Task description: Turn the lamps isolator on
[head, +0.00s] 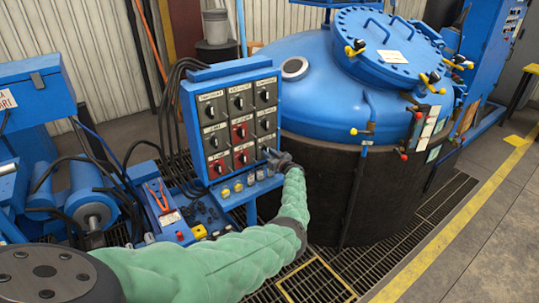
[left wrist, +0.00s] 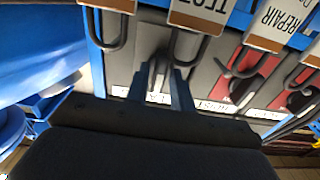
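The blue switch panel (head: 195,125) carries rows of dark rotary isolators on grey and red plates. Their labels are too small to read surely in the head view. My left gripper (head: 272,157) is at the panel's lower right corner, in front of the bottom right isolator. In the left wrist view its two blue-grey fingers (left wrist: 160,88) stand apart on either side of a dark handle (left wrist: 157,72) on a grey plate (left wrist: 152,42). I cannot tell whether they touch the handle. The label below that plate is partly hidden and blurred. My right gripper is not in view.
Tags on hooks, one reading REPAIR (left wrist: 283,20), hang close to the fingers. A large blue-lidded furnace vessel (head: 320,75) stands right behind the panel. Black cables (head: 170,95) run along the panel's left side. A blue tray with tools (head: 165,205) lies below left.

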